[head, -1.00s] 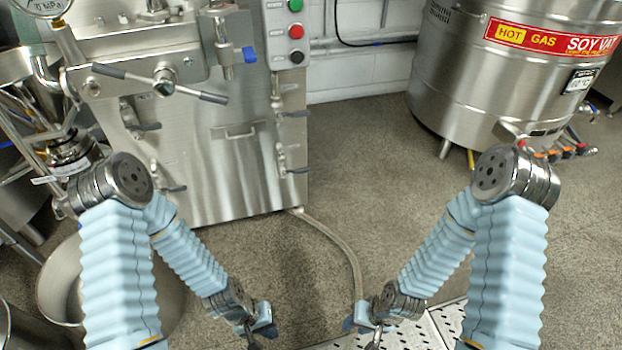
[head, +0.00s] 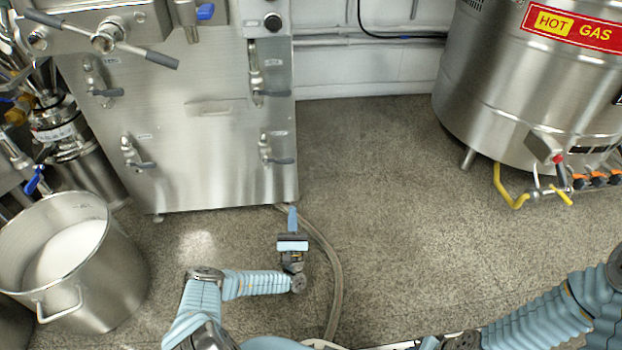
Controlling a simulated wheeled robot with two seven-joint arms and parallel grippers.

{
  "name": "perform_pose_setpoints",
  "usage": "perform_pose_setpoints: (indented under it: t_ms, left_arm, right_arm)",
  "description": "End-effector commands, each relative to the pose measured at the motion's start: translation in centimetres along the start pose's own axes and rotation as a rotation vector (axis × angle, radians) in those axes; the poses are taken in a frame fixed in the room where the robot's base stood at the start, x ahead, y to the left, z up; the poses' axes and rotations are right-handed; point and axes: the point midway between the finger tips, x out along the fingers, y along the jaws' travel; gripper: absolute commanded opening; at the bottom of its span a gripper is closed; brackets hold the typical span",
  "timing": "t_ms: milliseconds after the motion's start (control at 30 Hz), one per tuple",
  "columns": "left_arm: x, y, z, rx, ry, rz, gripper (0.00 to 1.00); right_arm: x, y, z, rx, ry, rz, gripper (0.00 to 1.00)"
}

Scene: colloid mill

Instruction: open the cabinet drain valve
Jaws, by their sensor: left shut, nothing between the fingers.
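The steel cabinet (head: 205,150) stands at the upper left in the head view. The levers lie roughly level. My left gripper (head: 292,217) is shut and empty, pointing towards the cabinet, in front of its lower right corner and apart from the valves. My right arm enters at lower right; its gripper cannot be made out at the bottom edge.
A hose (head: 334,275) runs over the floor from under the cabinet, beside my left gripper. A steel pot (head: 105,285) stands at left. The soy vat (head: 520,95) with yellow-handled piping (head: 510,195) stands at right. The floor (head: 390,220) between is clear.

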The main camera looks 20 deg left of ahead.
Motion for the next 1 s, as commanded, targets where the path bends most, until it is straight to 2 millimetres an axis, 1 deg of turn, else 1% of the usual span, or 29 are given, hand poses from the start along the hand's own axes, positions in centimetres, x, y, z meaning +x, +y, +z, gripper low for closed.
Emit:
perform_pose_setpoints:
  t_ms: [33,133,400,533,667,1000]
  left_arm:
    - [-0.4,1.0,-0.4,0.022,0.006,0.037,0.00]
    - [-0.5,1.8,-0.7,0.043,0.010,0.068,0.00]
    - [-0.5,1.8,-0.6,0.040,0.008,0.065,0.00]
    - [0.2,1.8,-0.6,0.039,0.007,0.064,0.00]
    - [2.0,1.8,-0.5,0.037,0.004,0.062,0.00]
    - [9.1,2.3,-0.6,0.038,0.003,0.062,0.00]
  right_arm:
    - [0.1,0.1,0.0,0.000,0.000,0.000,0.36]
    - [0.1,0.1,0.0,0.000,0.000,0.000,0.36]
    - [0.1,0.0,0.0,0.000,0.000,0.000,0.36]
    - [0.1,0.0,0.0,0.000,0.000,0.000,0.36]
    - [0.1,0.0,0.0,0.000,0.000,0.000,0.36]
    - [0.4,0.1,0.0,0.000,0.001,0.000,0.36]
